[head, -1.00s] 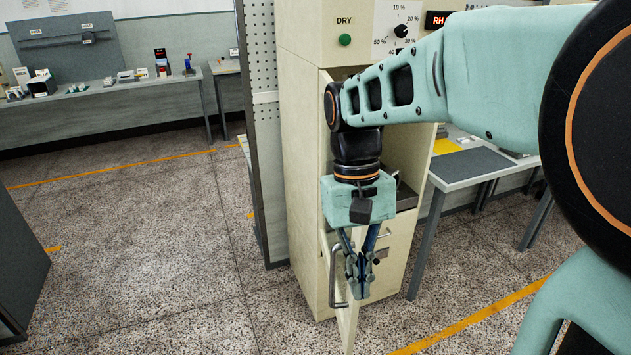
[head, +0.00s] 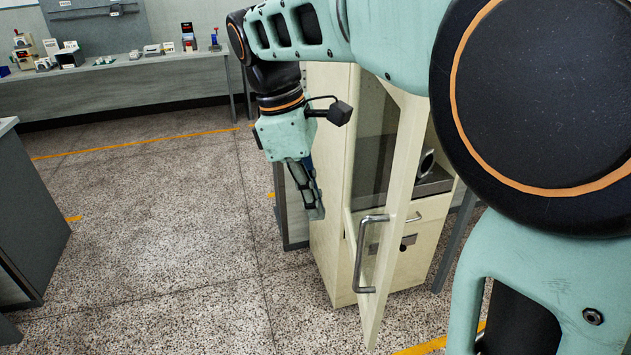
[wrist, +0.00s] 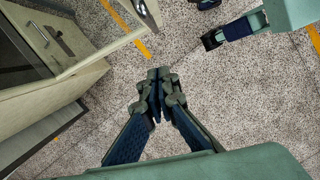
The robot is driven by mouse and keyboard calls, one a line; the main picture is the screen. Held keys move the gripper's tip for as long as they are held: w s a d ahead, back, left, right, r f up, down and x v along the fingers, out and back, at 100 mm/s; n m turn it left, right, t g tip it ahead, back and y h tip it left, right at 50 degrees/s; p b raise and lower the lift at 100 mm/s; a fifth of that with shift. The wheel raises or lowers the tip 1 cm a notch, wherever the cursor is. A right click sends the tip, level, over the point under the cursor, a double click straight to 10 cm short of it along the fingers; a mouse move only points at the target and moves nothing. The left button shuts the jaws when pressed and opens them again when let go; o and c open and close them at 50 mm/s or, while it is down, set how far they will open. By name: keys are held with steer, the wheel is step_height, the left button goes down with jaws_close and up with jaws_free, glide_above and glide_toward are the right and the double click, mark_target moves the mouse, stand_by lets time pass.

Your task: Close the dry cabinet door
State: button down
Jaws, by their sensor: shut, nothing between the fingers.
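The dry cabinet (head: 333,135) is a tall cream cabinet right of the middle in the head view. Its door (head: 404,165) stands open, jutting toward me and seen nearly edge-on. A grey bar handle (head: 361,262) is on the door's left face. My gripper (head: 316,212) is shut and empty, pointing down left of the door, apart from the handle. In the wrist view, the fingertips (wrist: 157,78) meet over bare floor. The cabinet (wrist: 50,100) is at left there, and part of the door (wrist: 110,48) shows above left. My arm hides the cabinet's top.
A drawer front (head: 410,262) is low on the cabinet. A long bench (head: 130,78) with small items stands along the back wall. A grey cabinet (head: 30,215) is at the left edge. The speckled floor (head: 170,220) between them is clear.

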steer(key=s+d+f, duration=0.1)
steer(key=d+f, duration=0.4)
steer(key=f, duration=0.2)
steer(key=shift+d, duration=0.35)
steer(key=shift+f, duration=0.1)
